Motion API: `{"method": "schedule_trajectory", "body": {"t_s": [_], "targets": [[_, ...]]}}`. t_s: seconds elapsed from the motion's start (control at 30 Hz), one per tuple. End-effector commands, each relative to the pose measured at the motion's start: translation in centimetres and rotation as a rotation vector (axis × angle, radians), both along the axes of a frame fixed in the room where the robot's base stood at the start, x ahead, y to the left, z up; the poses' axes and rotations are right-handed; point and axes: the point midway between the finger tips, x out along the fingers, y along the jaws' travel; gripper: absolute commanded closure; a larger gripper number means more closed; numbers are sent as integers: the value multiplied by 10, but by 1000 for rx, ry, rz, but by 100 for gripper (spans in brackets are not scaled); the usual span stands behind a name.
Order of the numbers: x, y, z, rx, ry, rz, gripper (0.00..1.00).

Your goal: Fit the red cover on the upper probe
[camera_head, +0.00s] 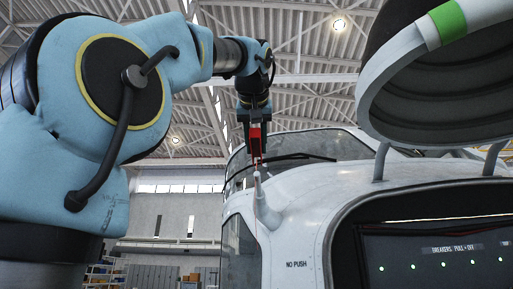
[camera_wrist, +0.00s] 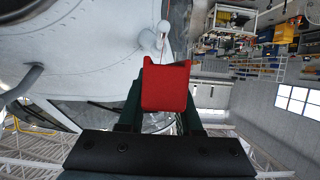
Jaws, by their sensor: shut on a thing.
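The red cover (camera_head: 255,140) is held by my gripper (camera_head: 258,128), which points down from the arm above the helicopter nose. In the wrist view the cover (camera_wrist: 166,88) sits between the two dark green fingers of my gripper (camera_wrist: 163,100). The probe (camera_head: 259,190) is a pale post rising from the white nose, just below the cover in the head view. In the wrist view the probe (camera_wrist: 150,40) shows beyond the cover's far edge. The cover appears apart from the probe. A thin red line hangs beside the probe. The cover's opening is hidden.
The white nose (camera_head: 303,205) and windshield (camera_head: 337,146) lie close around the probe. A large round housing with a green band (camera_head: 447,21) hangs at the upper right. A dark panel with green lights (camera_head: 440,245) is at the lower right. Shelves stand far behind.

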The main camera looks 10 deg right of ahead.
Motion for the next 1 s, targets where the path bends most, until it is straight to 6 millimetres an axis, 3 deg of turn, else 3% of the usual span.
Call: {"method": "schedule_trajectory", "body": {"t_s": [1.0], "targets": [[64,-12,-15,1,1,1,100]]}}
